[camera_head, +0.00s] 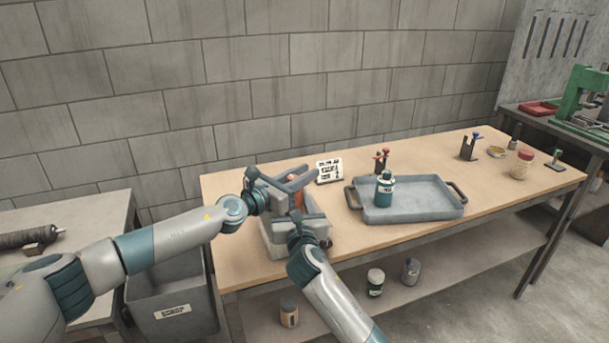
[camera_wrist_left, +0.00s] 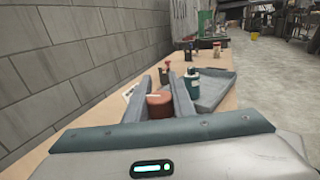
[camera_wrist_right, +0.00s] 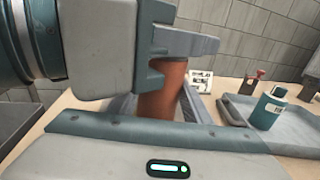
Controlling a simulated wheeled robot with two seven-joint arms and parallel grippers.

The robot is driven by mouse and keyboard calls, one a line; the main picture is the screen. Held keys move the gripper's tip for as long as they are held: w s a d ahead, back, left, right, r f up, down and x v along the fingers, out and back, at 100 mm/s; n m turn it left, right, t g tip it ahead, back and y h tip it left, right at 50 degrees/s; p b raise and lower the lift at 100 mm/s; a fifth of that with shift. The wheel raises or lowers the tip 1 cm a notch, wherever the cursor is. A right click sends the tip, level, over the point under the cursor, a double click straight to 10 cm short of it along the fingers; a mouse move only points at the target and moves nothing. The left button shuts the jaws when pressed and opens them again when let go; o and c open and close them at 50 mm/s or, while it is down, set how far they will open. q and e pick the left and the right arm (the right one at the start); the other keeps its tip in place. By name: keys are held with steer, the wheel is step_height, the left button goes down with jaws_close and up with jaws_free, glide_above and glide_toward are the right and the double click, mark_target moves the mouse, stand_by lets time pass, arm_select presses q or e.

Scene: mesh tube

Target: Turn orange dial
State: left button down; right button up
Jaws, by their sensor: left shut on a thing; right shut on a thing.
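The orange dial shows as an orange-brown upright cylinder (camera_wrist_right: 163,95) in the right wrist view. In the left wrist view its rounded top (camera_wrist_left: 159,106) sits between the fingers. In the head view only a small orange part (camera_head: 297,197) shows between my grippers. My left gripper (camera_head: 296,180) comes from the left and is shut around the upper part. My right gripper (camera_head: 302,216) comes from the front and is shut around the cylinder lower down. Its finger contact is partly hidden. The cylinder's foot is hidden.
A white label card (camera_head: 329,171) stands behind. A grey tray (camera_head: 425,204) with a teal bottle (camera_head: 384,190) lies to the right. A small stand with red knobs (camera_head: 381,160) is behind the tray.

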arm_select(q)
steer(key=shift+s+d+r, duration=0.15)
steer(key=shift+d+r, duration=0.1)
steer(key=shift+d, duration=0.05)
steer(key=shift+w+a+f+n+t+y, duration=0.15)
steer(key=shift+a+n+t+y, duration=0.1)
steer(key=shift+n+t+y, duration=0.3)
steer(key=shift+w+a+f+n+t+y, duration=0.1)
steer(key=shift+a+n+t+y, duration=0.15)
steer(key=shift+n+t+y, duration=0.3)
steer(key=c, duration=1.5)
jaws_free()
steer(key=shift+a, duration=0.2)
steer(key=shift+w, duration=0.1)
step_height(320, 180, up, 10)
steer(key=shift+f, duration=0.1)
